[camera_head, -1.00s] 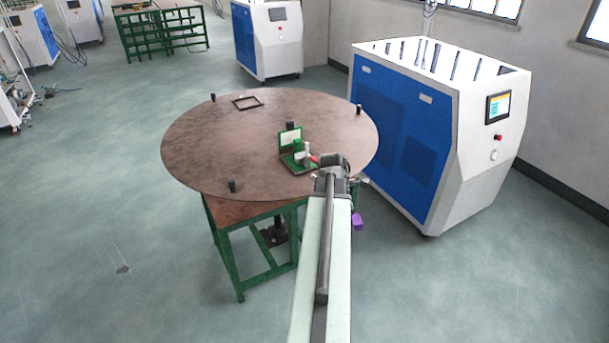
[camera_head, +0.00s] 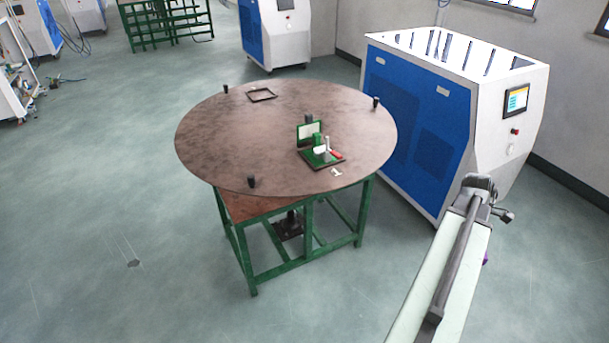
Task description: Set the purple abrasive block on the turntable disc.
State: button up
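The turntable disc (camera_head: 245,130) is a large round brown plate on a green-framed table, left of my arm. The purple abrasive block (camera_head: 485,259) shows only as a small purple sliver past the right edge of my arm, off the disc and above the floor. My arm hides the rest of it. My gripper's fingers are hidden behind the arm too. The block has travelled along with the arm, so the gripper appears shut on it. The arm's end is right of the disc, with a gap between them.
On the disc are a green fixture with a red-handled clamp (camera_head: 336,154), a small white piece (camera_head: 336,172), a black square frame (camera_head: 262,94) and several black posts. The disc's left half is mostly clear. A blue-white machine (camera_head: 425,120) stands behind my arm.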

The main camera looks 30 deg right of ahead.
aim_at(349, 127)
jog(key=u, duration=0.05)
jog(key=i, duration=1)
jog(key=z, duration=0.05)
